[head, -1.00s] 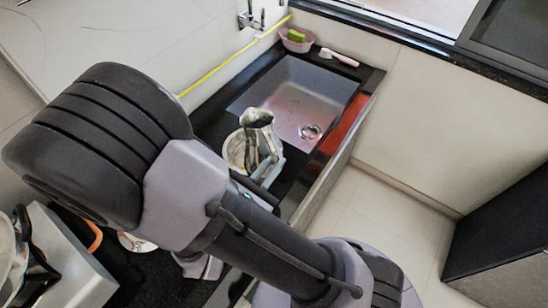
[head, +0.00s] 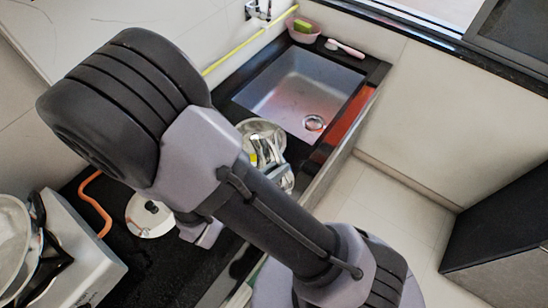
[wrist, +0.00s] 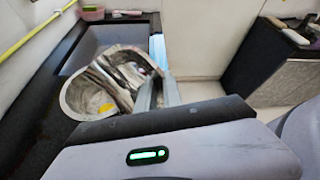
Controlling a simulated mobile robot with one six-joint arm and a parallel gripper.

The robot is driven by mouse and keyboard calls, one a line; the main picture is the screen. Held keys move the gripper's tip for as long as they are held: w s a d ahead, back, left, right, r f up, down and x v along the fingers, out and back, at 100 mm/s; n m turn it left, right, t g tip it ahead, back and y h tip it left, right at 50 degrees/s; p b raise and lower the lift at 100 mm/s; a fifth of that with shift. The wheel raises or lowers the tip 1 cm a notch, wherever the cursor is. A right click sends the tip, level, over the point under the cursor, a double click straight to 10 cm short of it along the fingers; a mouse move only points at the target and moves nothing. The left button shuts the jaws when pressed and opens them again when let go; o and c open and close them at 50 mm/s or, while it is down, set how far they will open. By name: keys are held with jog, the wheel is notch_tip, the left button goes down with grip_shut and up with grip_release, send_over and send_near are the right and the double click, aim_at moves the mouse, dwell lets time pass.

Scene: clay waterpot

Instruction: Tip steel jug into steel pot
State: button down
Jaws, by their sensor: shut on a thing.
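The shiny steel pot (head: 258,126) stands on the black counter beside the sink, its rim also showing in the wrist view (wrist: 70,98). The steel jug (wrist: 122,72) is tilted over the pot's opening in the wrist view, overlapping it; whether they touch I cannot tell. In the head view the jug is small and partly hidden by my arm. My gripper (wrist: 155,92) is shut on the jug at its right side; in the head view it is mostly hidden behind my forearm. A yellow patch (wrist: 105,107) shows inside the pot. The jug's contents are not visible.
The sink (head: 300,90) lies beyond the pot. A pink bowl with a green sponge (head: 303,27) and a brush (head: 345,48) are at its far edge. A stove (head: 85,250) stands at lower left.

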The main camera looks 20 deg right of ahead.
jog(key=shift+w+r+n+g+p, duration=0.2)
jog(key=shift+n+g+p, duration=0.25)
jog(key=shift+p, duration=0.95)
jog(key=shift+w+f+g+p, duration=0.1)
jog(key=shift+f+g+p, duration=0.15)
jog(key=shift+p, duration=0.2)
jog(key=shift+w+r+n+g+p, duration=0.3)
jog(key=shift+r+n+p, duration=0.1)
jog(key=shift+p, duration=0.8)
jog(key=shift+w+p, duration=0.1)
jog(key=shift+p, duration=0.35)
jog(key=shift+w+r+n+g+p, duration=0.2)
jog(key=shift+w+n+g+p, duration=0.1)
jog(key=shift+p, duration=0.5)
jog(key=shift+w+g+p, duration=0.25)
jog(key=shift+g+p, duration=0.15)
jog(key=shift+p, duration=0.4)
jog(key=shift+w+r+n+p, duration=0.15)
jog(key=shift+r+n+p, duration=0.15)
jog(key=shift+p, duration=0.35)
jog(key=shift+w+r+n+g+p, duration=0.1)
jog(key=shift+w+n+g+p, duration=0.25)
jog(key=shift+p, duration=0.55)
jog(key=shift+w+r+p, duration=0.15)
jog(key=shift+p, duration=0.15)
